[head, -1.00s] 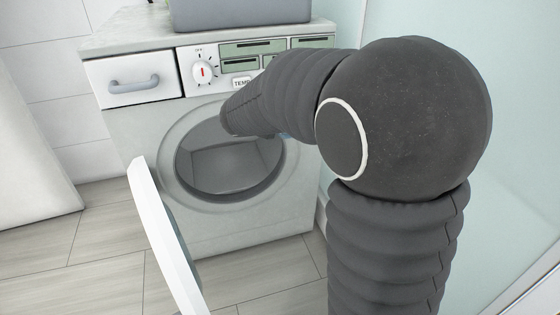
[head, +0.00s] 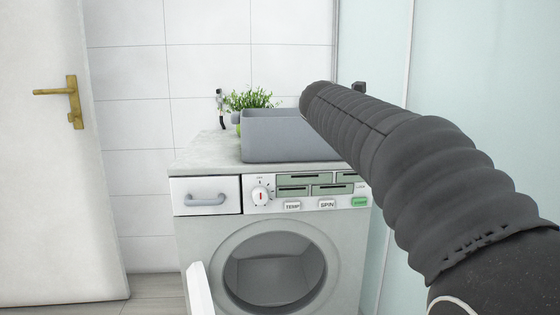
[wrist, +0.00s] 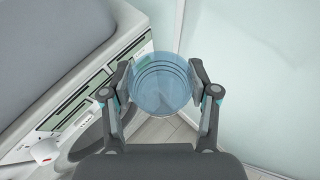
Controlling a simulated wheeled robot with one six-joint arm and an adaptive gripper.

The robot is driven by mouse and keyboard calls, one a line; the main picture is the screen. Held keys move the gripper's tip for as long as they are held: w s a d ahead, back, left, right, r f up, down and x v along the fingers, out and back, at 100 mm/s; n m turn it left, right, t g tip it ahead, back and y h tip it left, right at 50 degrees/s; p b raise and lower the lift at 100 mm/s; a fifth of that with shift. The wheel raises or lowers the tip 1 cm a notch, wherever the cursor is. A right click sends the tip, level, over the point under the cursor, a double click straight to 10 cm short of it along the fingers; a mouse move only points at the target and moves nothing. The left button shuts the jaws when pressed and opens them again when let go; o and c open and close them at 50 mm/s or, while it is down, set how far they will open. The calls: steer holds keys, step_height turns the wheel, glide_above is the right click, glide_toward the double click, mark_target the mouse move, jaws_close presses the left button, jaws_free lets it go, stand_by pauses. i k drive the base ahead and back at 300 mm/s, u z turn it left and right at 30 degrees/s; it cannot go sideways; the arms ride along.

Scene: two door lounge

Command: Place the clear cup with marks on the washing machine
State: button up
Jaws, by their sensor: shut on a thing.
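In the wrist view the clear cup with marks (wrist: 160,84) is a bluish see-through round cup with dark ring lines. My gripper (wrist: 160,82) is shut on it, one finger on each side. The cup is in front of and to the right of the washing machine's panel in that view, over a strip of floor. The washing machine (head: 200,245) stands against the tiled wall in the head view, with its round door opening showing. Its pale top (head: 205,150) is bare at the left. In the head view the cup and my gripper's fingers are hidden behind my arm.
A grey bin (head: 285,138) covers much of the machine's top, with a green plant (head: 250,99) behind it. The machine's white door (head: 200,290) stands open at the front. Frosted glass panels (head: 480,80) rise at the right. A white door (head: 50,180) is at the left.

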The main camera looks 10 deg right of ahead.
mark_target(225, 156)
steer(key=k, duration=1.4)
steer(key=i, duration=1.75)
steer(key=u, duration=1.15)
